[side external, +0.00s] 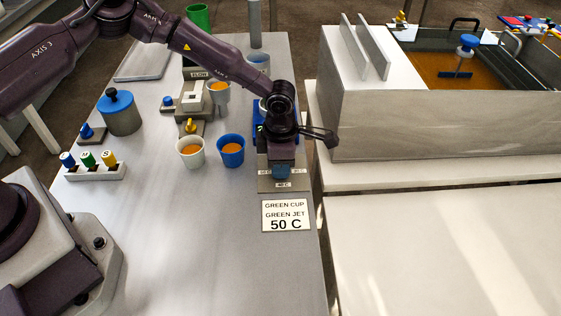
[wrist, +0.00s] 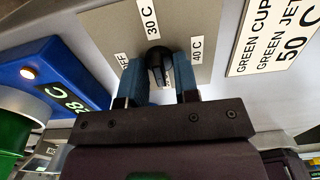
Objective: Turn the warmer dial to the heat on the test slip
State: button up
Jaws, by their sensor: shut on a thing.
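My gripper (wrist: 160,75) is shut on the black warmer dial (wrist: 157,56), with a blue finger on each side of it. In the side view my gripper (side external: 282,170) points down at the grey dial plate (side external: 264,186) and hides the dial. In the wrist view the plate shows OFF, 30 C and 40 C; a pale mark shows on the dial, but I cannot tell which label it points to. The test slip (side external: 286,215) lies in front of the plate and reads GREEN CUP, GREEN JET, 50 C. It also shows in the wrist view (wrist: 274,38).
The blue warmer body (wrist: 50,72) has a lit lamp and a temperature display. A white cup (side external: 190,152) and a blue cup (side external: 231,150), both with orange liquid, stand left of my gripper. The table's front is clear.

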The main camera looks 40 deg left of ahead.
jog(key=o, duration=0.6)
jog(key=shift+c, duration=0.2)
jog(key=shift+r, duration=0.15)
notch_tip(320, 180, up, 13)
